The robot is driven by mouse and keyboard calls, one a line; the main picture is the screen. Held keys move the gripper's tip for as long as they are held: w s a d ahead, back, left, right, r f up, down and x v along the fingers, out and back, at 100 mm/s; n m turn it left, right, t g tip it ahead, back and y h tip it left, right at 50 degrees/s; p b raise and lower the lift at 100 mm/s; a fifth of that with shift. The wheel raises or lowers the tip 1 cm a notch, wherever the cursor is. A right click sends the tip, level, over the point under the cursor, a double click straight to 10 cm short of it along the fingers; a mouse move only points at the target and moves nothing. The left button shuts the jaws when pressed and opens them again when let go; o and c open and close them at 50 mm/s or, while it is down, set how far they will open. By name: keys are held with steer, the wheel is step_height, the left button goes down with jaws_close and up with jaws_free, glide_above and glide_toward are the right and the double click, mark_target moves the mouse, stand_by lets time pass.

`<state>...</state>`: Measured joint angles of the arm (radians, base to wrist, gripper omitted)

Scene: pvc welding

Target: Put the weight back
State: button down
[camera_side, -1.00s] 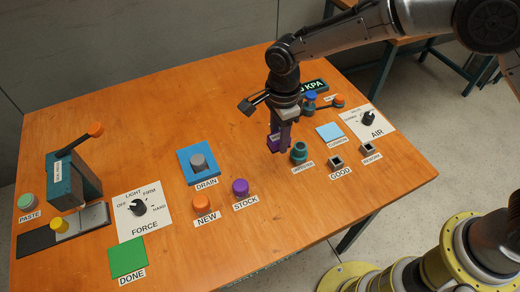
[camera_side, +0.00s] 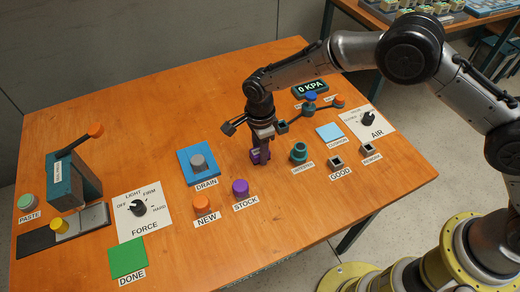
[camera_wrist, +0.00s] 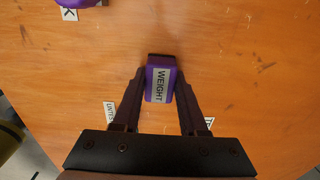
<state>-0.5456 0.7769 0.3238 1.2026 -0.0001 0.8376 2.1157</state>
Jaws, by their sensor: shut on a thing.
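The weight (camera_wrist: 161,84) is a small purple block with a white "WEIGHT" label. My gripper (camera_wrist: 160,92) is shut on it, with one dark finger on each side. In the side view, my gripper (camera_side: 262,149) points down and holds the weight (camera_side: 260,157) close above or on the bare table, behind and to the right of the purple STOCK piece (camera_side: 240,187). The fingers partly hide the weight there. I cannot tell whether its bottom touches the table.
Right of the weight stand a teal fitting (camera_side: 299,152) and the GOOD (camera_side: 336,163) and REWORK (camera_side: 368,151) sockets. The blue DRAIN pad (camera_side: 186,170) lies left. The gauge (camera_side: 310,87) reading 0 KPA is behind. Bare table (camera_side: 290,205) lies in front.

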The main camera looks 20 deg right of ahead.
steer(key=shift+c, duration=2.2)
jaws_free()
steer(key=shift+f, duration=0.15)
step_height(320, 180, up, 12)
steer(key=shift+r, duration=0.2)
